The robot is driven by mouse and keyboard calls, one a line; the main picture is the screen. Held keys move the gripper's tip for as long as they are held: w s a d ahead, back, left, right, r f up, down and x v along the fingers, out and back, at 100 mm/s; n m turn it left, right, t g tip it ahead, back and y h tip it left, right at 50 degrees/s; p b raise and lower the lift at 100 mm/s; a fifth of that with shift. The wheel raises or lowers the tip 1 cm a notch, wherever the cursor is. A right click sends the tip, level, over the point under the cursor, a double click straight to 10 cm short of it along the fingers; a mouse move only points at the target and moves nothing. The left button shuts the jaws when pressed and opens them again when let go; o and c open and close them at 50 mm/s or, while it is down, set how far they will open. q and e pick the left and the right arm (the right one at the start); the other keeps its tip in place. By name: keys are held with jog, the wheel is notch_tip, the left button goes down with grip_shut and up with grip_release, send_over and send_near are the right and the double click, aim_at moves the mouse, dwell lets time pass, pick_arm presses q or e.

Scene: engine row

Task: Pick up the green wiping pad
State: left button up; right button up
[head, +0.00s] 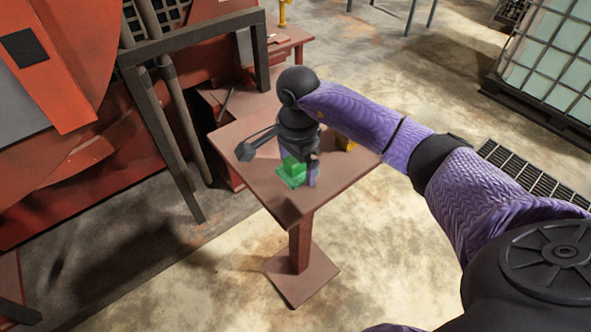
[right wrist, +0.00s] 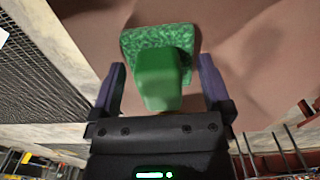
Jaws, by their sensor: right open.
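The green wiping pad (head: 291,172) lies on a small reddish-brown pedestal table (head: 250,184). In the right wrist view the pad (right wrist: 158,68) has a rough flat base and a smooth raised block on top. My right gripper (head: 304,172) points down over the pad and partly hides it. In the right wrist view my right gripper (right wrist: 160,88) is open, with one finger on each side of the raised block and a visible gap on both sides. My left gripper is not in view.
A dark hammer-like tool (head: 246,151) lies at the table's left edge. Red machinery (head: 80,140) with a dark frame stands left. A caged tank (head: 550,60) stands at the back right. The table's front corner is clear.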

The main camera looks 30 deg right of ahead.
jog(key=shift+f, duration=0.1)
jog(key=shift+c, duration=0.4)
jog(key=c, duration=0.9)
notch_tip(320, 180, up, 10)
jog(key=p, duration=0.3)
jog(key=shift+p, duration=0.3)
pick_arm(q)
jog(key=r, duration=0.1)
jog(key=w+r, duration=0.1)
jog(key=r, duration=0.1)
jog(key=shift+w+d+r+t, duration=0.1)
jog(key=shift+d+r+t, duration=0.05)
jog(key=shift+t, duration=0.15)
pick_arm(e)
jog(key=o, duration=0.6)
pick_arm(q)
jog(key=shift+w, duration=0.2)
pick_arm(e)
jog(key=c, duration=0.4)
